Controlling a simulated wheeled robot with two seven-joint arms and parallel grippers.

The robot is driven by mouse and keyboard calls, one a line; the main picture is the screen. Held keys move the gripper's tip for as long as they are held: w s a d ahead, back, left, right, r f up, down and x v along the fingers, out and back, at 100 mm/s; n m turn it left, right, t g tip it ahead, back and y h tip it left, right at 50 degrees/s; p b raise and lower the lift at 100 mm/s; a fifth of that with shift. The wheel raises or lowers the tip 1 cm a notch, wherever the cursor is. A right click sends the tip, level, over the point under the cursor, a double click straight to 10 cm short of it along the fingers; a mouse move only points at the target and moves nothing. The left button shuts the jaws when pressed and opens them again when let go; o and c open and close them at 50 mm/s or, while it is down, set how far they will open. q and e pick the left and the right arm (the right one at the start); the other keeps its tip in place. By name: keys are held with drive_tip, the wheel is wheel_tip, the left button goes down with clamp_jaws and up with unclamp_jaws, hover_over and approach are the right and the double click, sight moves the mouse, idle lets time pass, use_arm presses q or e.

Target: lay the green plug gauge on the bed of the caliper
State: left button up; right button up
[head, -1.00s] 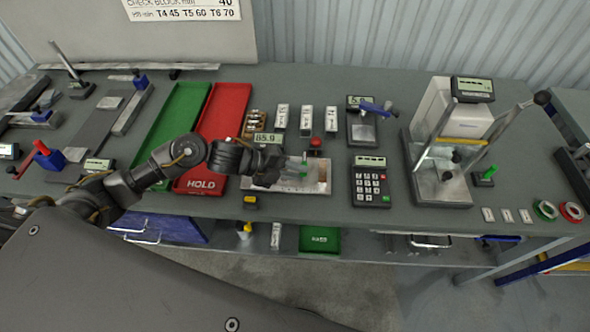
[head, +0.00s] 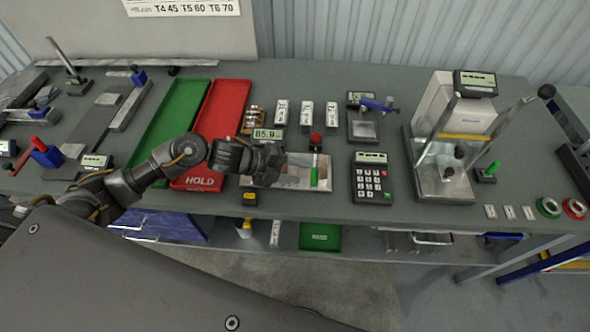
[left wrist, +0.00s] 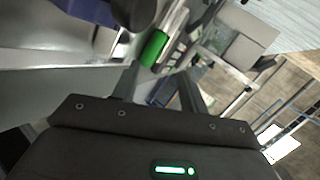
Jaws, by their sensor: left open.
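The green plug gauge (head: 315,176) lies on the pale metal bed (head: 284,183) of the caliper, near its right end, with its long side running front to back. The caliper's display (head: 266,134) stands at the back left of the bed. My left gripper (head: 274,166) is over the left part of the bed, open and apart from the gauge; its fingers are hard to make out there. In the left wrist view the green gauge (left wrist: 153,47) is beyond the open fingers (left wrist: 158,88). My right gripper is not in view.
A red block (head: 316,141) stands just behind the bed. A keypad unit (head: 371,180) is to its right, a red HOLD tray (head: 222,120) and green tray (head: 178,118) to its left. White labelled blocks (head: 306,113) stand behind. A lever press (head: 446,165) is farther right.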

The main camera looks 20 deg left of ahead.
use_arm(q)
drive_tip(key=b+v, duration=0.3)
drive_tip(key=v, duration=0.7)
drive_tip(key=shift+a+r, duration=0.15)
drive_tip(key=shift+a, duration=0.2)
drive_tip(key=shift+s, duration=0.15)
